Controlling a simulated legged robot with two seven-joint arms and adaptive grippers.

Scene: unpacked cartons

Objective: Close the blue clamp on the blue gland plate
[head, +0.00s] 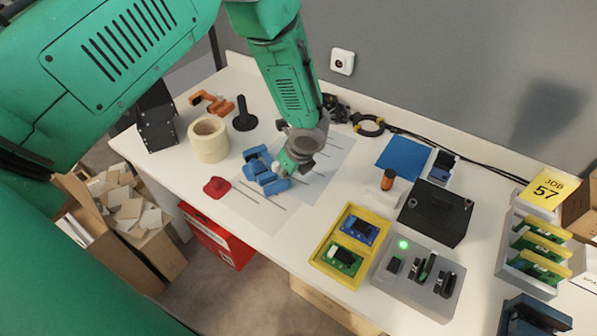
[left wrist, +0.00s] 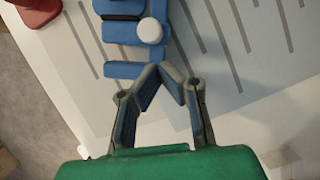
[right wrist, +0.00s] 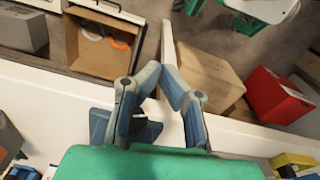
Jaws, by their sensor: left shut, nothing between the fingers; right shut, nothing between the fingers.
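The blue clamp and blue gland plate show as one group of blue parts (head: 264,168) on a grey lined sheet; I cannot tell clearly where one ends and the other begins. In the left wrist view the blue parts (left wrist: 122,50) lie at the top, with a pale round knob (left wrist: 150,31) at their right. My left gripper (head: 288,168) is shut and empty at the right side of the blue parts. In the left wrist view its fingertips (left wrist: 172,72) are just below the knob; I cannot tell whether they touch. My right gripper (right wrist: 164,72) is shut and empty, away from the blue parts.
A red piece (head: 217,187) lies left of the blue parts, with a tape roll (head: 208,139) behind it. A yellow tray (head: 321,250), a grey box with a green light (head: 385,277) and a black box (head: 436,212) stand to the right. An open carton (right wrist: 103,45) is below the right gripper.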

